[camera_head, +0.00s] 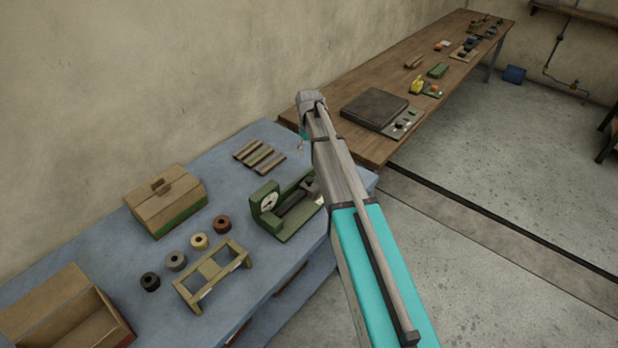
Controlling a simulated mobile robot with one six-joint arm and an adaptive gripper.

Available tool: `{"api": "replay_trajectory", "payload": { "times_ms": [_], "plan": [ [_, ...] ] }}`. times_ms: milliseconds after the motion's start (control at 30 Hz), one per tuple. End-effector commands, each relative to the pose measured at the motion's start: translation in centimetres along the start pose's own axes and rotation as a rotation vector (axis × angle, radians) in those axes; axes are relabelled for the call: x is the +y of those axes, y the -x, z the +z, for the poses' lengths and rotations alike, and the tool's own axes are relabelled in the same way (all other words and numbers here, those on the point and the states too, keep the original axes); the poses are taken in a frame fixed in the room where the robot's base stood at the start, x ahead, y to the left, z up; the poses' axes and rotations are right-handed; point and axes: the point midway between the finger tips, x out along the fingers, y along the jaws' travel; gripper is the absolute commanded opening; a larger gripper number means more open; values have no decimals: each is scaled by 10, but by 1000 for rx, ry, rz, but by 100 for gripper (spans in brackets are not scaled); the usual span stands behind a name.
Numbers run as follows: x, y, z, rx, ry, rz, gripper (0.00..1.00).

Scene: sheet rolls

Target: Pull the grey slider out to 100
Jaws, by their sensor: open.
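A green device (284,232) with a round white dial (268,202) stands near the right end of the blue table. A grey part (309,187) shows at the right end of its bed, close beside my arm; I cannot tell for sure that it is the grey slider. The dial is too small to read. My arm, grey and turquoise, reaches up from the bottom and passes just right of the device. My gripper is hidden behind the arm, so its place relative to the slider does not show.
The blue table (110,258) also bears a lidded box (165,205), an open box (65,315), several small rolls (199,241), a yellowish stand (211,268) and striped bars (260,155). A wooden bench (378,75) with a dark flat slab (374,108) lies beyond.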

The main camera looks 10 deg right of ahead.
Motion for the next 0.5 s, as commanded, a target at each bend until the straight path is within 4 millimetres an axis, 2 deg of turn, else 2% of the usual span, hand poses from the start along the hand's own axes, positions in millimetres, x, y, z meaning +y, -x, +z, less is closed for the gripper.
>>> {"api": "replay_trajectory", "payload": {
  "times_ms": [267, 500],
  "plan": [
    [0, -10, 0, 0, 0, 0, 81],
    [0, -27, 0, 0, 0, 0, 81]
  ]
}}
